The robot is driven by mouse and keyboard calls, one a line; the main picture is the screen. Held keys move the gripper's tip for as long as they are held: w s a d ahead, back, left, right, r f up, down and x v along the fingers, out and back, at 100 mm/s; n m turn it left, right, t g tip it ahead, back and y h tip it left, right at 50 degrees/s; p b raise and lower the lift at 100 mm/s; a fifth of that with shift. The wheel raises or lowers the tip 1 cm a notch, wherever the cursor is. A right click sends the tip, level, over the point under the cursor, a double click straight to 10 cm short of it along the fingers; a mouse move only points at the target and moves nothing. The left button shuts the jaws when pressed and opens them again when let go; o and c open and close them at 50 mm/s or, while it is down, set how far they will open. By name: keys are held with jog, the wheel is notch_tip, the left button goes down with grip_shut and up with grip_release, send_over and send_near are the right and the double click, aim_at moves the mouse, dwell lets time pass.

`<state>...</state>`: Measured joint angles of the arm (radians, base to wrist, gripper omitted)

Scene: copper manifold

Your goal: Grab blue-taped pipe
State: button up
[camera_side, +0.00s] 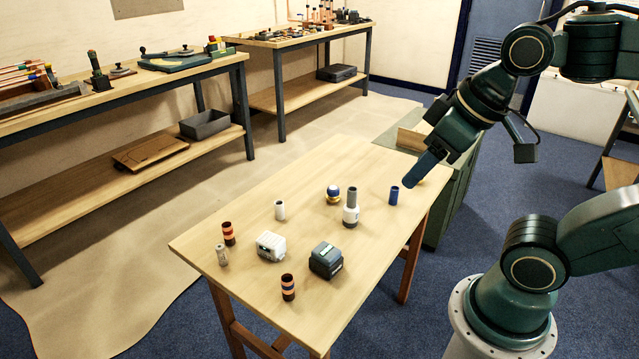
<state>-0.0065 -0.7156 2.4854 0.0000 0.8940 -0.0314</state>
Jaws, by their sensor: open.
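A short upright blue cylinder (394,195), which looks like the blue-taped pipe, stands on the wooden table (230,270) near its right edge. Its open top looks dark. My gripper (409,183) is tilted down to the left, with its tip just above and right of the blue pipe in the picture. The jaws are open and hold nothing; they line up with the view, so the gap between them is hidden. The tip looks apart from the pipe, but the exact distance is hard to tell.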

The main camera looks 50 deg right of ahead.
jog(key=w+a+f+n+g, duration=0.2)
jog(key=w+n, duration=0.2)
jog(key=w, duration=0.3)
jog(key=n+g, duration=0.3)
jog(key=n, duration=0.8)
send_over(287, 278)
notch_tip(287, 278, down, 18)
jog(key=shift+a+f, duration=0.1)
jog(key=shift+f, duration=4.2)
jog(key=shift+f, duration=2.6)
jog(key=shift+c, duration=0.2)
